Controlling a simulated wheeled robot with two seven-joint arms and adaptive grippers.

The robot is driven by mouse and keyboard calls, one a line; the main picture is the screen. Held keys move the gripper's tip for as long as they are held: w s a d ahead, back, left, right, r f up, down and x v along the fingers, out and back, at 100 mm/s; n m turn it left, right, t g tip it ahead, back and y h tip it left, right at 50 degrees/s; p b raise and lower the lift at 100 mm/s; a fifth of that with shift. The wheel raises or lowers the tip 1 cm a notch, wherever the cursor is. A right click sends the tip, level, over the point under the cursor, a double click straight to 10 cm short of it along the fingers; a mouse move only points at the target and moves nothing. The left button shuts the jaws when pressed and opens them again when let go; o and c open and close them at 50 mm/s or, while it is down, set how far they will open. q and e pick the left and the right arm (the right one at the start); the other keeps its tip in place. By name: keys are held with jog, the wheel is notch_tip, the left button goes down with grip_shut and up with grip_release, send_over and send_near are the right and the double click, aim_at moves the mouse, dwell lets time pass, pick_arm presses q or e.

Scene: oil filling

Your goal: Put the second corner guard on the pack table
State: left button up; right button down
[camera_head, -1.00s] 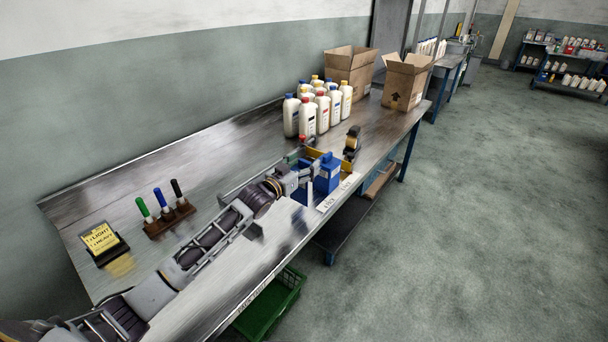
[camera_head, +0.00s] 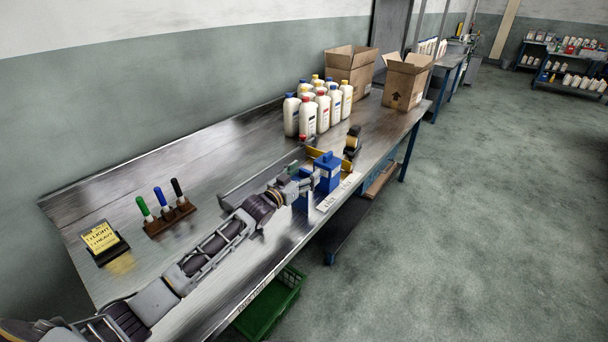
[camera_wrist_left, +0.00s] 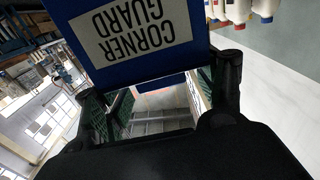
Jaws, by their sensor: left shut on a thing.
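My left gripper (camera_head: 303,187) is low over the front half of the metal pack table (camera_head: 120,180). In the left wrist view, its fingers (camera_wrist_left: 160,100) are shut on a blue corner guard (camera_wrist_left: 75,55) with a white "CORNER GUARD" label, upside down in this view. In the head view, a blue block (camera_head: 328,172) stands just beyond the gripper, and a small blue part shows below the gripper. I cannot tell how these blue parts join or whether they touch the table. My right gripper is not in view.
Several white bottles (camera_head: 307,117) and two open cartons (camera_head: 403,84) stand farther back. A tape dispenser (camera_head: 352,140) and white label plates (camera_head: 325,203) are near the block. A marker rack (camera_head: 170,218) and yellow sign (camera_head: 100,238) stand left. A green crate (camera_head: 268,307) sits below.

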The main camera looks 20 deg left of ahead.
pick_arm(q)
jog(key=shift+f, duration=0.1)
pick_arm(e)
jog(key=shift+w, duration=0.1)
pick_arm(q)
jog(key=o, duration=1.3)
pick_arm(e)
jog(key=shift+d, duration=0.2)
pick_arm(q)
jog(key=shift+v, duration=6.05)
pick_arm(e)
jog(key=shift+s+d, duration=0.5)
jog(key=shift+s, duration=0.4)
